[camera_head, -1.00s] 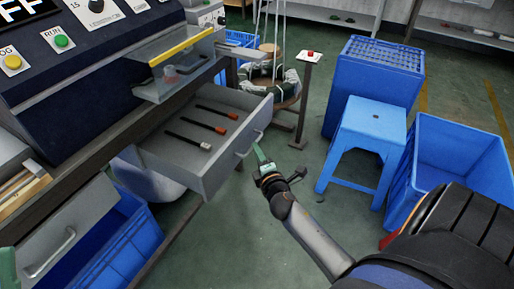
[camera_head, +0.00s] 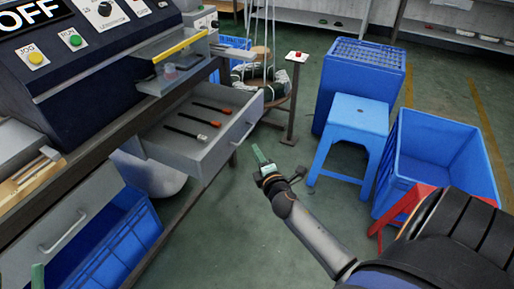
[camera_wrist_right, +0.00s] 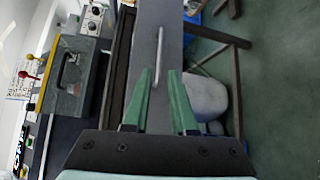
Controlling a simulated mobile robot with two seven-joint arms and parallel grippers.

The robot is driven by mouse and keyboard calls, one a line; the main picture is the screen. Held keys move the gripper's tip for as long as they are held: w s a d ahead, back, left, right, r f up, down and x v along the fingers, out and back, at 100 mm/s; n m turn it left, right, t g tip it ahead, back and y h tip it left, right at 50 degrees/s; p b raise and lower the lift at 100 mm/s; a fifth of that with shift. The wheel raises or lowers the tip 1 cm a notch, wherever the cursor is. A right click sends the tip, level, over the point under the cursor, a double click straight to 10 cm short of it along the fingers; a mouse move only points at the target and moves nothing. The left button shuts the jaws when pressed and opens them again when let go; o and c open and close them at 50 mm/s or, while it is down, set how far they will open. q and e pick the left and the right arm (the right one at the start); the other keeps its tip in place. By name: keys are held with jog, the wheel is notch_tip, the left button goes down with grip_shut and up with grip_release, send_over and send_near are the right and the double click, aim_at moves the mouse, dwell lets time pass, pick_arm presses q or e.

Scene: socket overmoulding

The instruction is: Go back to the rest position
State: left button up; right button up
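My right gripper (camera_head: 262,162) is out over the floor, in front of the open grey drawer (camera_head: 205,158) and apart from its handle (camera_head: 243,134). In the right wrist view its two green fingers (camera_wrist_right: 160,100) stand apart with nothing held between them. The drawer front with its pale handle (camera_wrist_right: 188,71) lies beyond the fingers. The drawer holds several dark tools with orange or pale ends. Of my left gripper only a green fingertip (camera_head: 38,277) shows at the lower left edge, so its opening is hidden.
A blue stool (camera_head: 352,125), a tall blue crate (camera_head: 360,85) and an open blue bin (camera_head: 440,160) stand to the right. A red object (camera_head: 405,208) is beside my arm. The machine bench (camera_head: 100,80) fills the left. Green floor between is clear.

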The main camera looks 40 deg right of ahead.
pick_arm(q)
jog(key=shift+s+a+f, duration=0.1)
jog(key=shift+a+f, duration=0.05)
jog(key=shift+f, duration=0.25)
pick_arm(e)
jog(key=shift+s, duration=0.25)
pick_arm(q)
jog(key=shift+s, duration=0.1)
pick_arm(e)
jog(key=shift+a, duration=0.1)
